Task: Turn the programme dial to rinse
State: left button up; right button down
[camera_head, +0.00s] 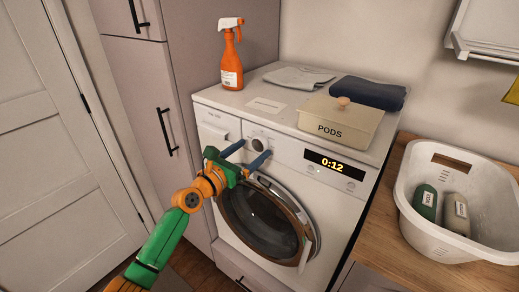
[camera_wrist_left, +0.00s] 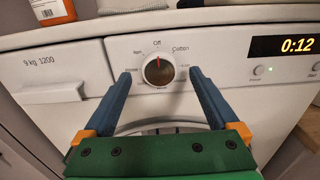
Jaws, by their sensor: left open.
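The programme dial (camera_wrist_left: 159,70) is a dark round knob with a pale ring on the washing machine's (camera_head: 228,228) front panel. Its red mark points up at "Off" in the left wrist view. Labels around it include "Cotton" at upper right; the lower labels are too small or partly hidden to read. The dial also shows in the head view (camera_head: 257,145). My left gripper (camera_head: 245,153) is open, its blue fingers reaching toward the panel on either side of the dial. In the left wrist view the left gripper (camera_wrist_left: 158,78) frames the dial with a gap on both sides. My right gripper is not in view.
The display (camera_head: 333,165) reads 0:12, with small buttons below. The machine's round door (camera_head: 265,220) is under the gripper. On top stand an orange spray bottle (camera_head: 232,60), a PODS box (camera_head: 340,120) and folded cloths (camera_head: 368,92). A white basket (camera_head: 455,245) with bottles sits right.

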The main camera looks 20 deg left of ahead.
pick_arm(q)
jog(key=shift+x, duration=1)
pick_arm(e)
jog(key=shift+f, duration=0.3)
pick_arm(q)
jog(key=shift+s, duration=0.1)
jog(key=c, duration=1.4)
jog(key=shift+f+m, duration=0.1)
jog(key=shift+m, duration=0.2)
